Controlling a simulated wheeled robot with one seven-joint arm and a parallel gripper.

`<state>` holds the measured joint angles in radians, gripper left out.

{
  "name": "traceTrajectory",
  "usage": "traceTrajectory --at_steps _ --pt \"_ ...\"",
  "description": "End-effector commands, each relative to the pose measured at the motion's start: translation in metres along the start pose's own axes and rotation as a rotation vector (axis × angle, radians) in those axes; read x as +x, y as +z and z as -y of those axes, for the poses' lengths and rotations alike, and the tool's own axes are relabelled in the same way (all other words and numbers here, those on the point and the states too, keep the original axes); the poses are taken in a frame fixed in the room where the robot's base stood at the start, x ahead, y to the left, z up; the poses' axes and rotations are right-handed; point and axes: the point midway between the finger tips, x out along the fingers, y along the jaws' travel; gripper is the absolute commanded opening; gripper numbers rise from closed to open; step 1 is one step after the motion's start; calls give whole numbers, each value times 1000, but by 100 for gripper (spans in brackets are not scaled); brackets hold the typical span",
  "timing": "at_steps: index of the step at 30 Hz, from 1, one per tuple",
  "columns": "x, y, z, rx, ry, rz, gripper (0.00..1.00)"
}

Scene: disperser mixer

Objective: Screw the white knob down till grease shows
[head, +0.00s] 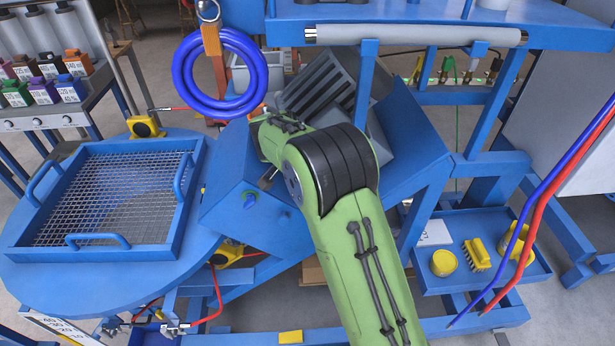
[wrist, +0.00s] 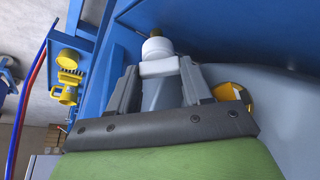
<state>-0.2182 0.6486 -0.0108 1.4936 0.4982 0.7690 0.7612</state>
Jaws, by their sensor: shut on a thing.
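The white knob (wrist: 158,48) shows in the wrist view, with a wider white band just below it and a grey-blue cylindrical body further down. My gripper (wrist: 160,69) is closed around the white part, with one grey finger on each side. I cannot make out the exact contact, and no grease is visible. In the head view my green arm with its black joint covers the middle of the machine, and the knob cannot be seen there.
A blue round table (head: 110,272) with a mesh tray (head: 115,195) stands at left. A coiled blue hose (head: 220,75) hangs at the top. A low blue tray (head: 520,270) at right holds a yellow tub (head: 443,263) and yellow brush (head: 476,254). Blue framework crowds the arm.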

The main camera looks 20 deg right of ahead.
Motion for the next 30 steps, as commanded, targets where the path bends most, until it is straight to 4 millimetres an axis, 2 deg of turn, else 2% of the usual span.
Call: traceTrajectory --at_steps 8,9,14,26,30 --pt "-1 0 1 0 -3 -1 18" --pt "-1 0 1 0 -3 -1 52" --pt "0 0 1 0 -3 -1 74" --pt "0 0 0 -4 -3 -1 74" --pt "2 0 -2 -112 -49 -2 74"
